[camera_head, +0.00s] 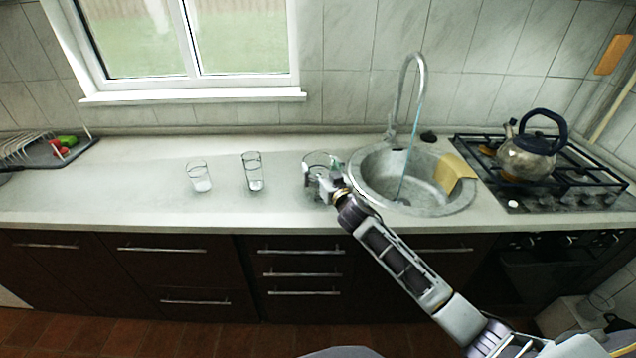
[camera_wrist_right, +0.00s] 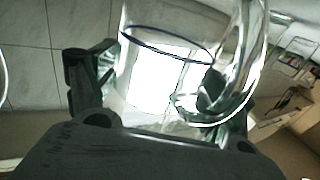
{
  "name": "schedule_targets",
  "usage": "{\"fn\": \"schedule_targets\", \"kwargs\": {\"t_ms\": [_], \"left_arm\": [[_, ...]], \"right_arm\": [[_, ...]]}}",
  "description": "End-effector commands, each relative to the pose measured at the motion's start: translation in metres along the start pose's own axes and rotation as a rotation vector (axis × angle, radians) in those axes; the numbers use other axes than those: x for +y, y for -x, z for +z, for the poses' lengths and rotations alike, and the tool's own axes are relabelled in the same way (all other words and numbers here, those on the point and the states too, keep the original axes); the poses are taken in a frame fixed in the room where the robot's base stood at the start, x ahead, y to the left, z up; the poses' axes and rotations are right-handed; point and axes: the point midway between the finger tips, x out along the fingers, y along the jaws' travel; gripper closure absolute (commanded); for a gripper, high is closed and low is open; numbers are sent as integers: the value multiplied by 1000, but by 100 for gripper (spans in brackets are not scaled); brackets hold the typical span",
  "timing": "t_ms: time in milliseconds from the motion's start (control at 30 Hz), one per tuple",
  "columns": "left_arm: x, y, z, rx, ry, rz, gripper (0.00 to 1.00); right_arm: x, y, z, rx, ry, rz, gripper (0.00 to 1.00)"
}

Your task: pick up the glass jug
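The clear glass jug (camera_head: 319,157) stands on the counter just left of the sink. In the right wrist view the jug (camera_wrist_right: 158,75) fills the middle, with a dark blue ring near its rim and a curved handle on the right. My right gripper (camera_head: 322,182) reaches it from the front, with one finger on each side of it. In the wrist view the fingers of this gripper (camera_wrist_right: 150,88) lie close to the glass, the right one partly seen through the handle. Whether they press on it is unclear. My left gripper is out of view.
Two clear glasses, one tall (camera_head: 253,172) and one shorter (camera_head: 200,177), stand left of the jug. The sink (camera_head: 372,190) with its tall tap (camera_head: 408,90) is right of it. A kettle (camera_head: 527,158) sits on the stove. The counter's left half is mostly free.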

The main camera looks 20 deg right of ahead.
Motion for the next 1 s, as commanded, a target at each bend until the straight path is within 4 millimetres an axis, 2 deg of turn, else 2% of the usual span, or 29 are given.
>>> {"fn": "schedule_targets", "kwargs": {"t_ms": [67, 400, 767, 1000], "left_arm": [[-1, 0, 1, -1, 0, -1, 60], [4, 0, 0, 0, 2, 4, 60], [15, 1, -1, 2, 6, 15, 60], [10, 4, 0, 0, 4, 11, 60]], "right_arm": [[0, 0, 0, 0, 0, 0, 36], [0, 0, 0, 0, 1, 0, 80], [0, 0, -5, 4, 1, -1, 80], [0, 0, -25, 6, 1, 0, 80]]}}
